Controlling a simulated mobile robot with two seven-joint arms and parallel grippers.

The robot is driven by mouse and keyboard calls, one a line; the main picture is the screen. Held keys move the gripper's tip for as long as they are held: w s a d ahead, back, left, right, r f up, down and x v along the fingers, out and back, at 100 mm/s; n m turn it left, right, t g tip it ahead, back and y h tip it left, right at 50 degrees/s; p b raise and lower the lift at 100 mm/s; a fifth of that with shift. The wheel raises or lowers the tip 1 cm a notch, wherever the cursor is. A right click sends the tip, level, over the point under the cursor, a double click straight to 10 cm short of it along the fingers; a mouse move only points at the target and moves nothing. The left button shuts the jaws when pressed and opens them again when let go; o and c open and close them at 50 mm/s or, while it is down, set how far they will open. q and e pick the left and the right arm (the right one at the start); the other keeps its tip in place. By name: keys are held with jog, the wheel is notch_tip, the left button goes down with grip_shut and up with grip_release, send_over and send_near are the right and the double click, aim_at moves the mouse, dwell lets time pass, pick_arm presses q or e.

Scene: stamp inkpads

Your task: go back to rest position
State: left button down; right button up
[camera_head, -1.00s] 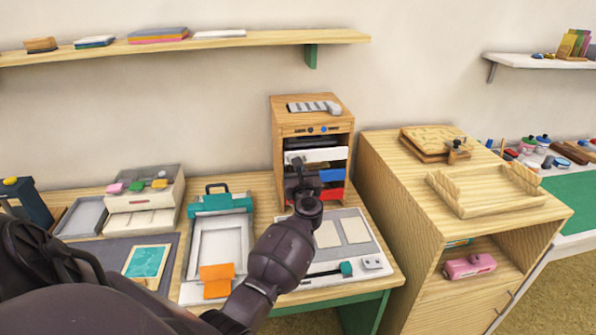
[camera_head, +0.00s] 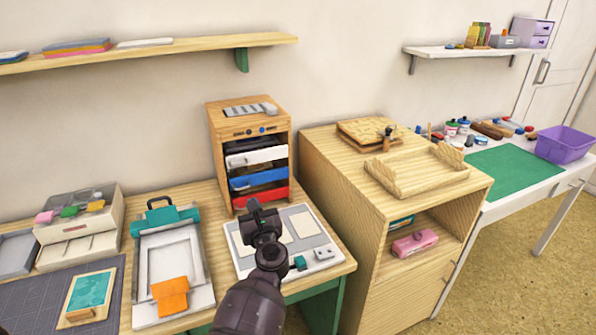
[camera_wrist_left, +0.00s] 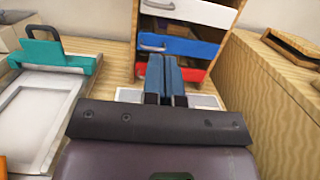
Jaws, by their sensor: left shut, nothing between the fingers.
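My left gripper (camera_head: 256,207) is shut and empty. It is above the grey-white board (camera_head: 322,243) in front of the small wooden drawer cabinet (camera_head: 216,152). In the left wrist view its two blue-grey fingers (camera_wrist_left: 165,68) are together, in front of the cabinet's blue drawer (camera_wrist_left: 190,45) and red drawer (camera_wrist_left: 191,74). The fingers appear apart from the cabinet. The cabinet also has a white drawer (camera_head: 256,157) above the blue one, with a dark opening over it. My right gripper is not in view.
A teal-clamped frame (camera_head: 160,216) with an orange piece (camera_head: 171,296) lies left of my gripper. A tall wooden cabinet (camera_head: 330,205) stands to the right, with a wooden tray (camera_head: 415,180) on top. A wall shelf (camera_head: 150,50) runs above. Open floor lies at lower right.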

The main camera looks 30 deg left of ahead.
pick_arm(q)
jog(key=w+d+r+m+t+h, duration=0.1)
jog(key=d+r+m+t+h, duration=0.25)
jog(key=m, duration=0.65)
jog(key=w+d+r+m+t+h, duration=0.2)
jog(key=d+m+t+h, duration=0.15)
jog(key=m, duration=0.55)
jog(key=s+d+f+m+h, duration=0.4)
jog(key=f+m+h, duration=0.15)
jog(key=m, duration=0.95)
jog(key=s+f+m+g+h, duration=0.1)
jog(key=s+f+m+g, duration=0.3)
jog(key=s+f, duration=0.6)
jog(key=s+f+m+g, duration=0.5)
jog(key=s+f+m, duration=0.3)
jog(key=s, duration=0.9)
notch_tip(320, 180, down, 2)
jog(key=shift+s+f+h, duration=0.1)
jog(key=shift+s+h, duration=0.25)
jog(key=shift+s, duration=0.05)
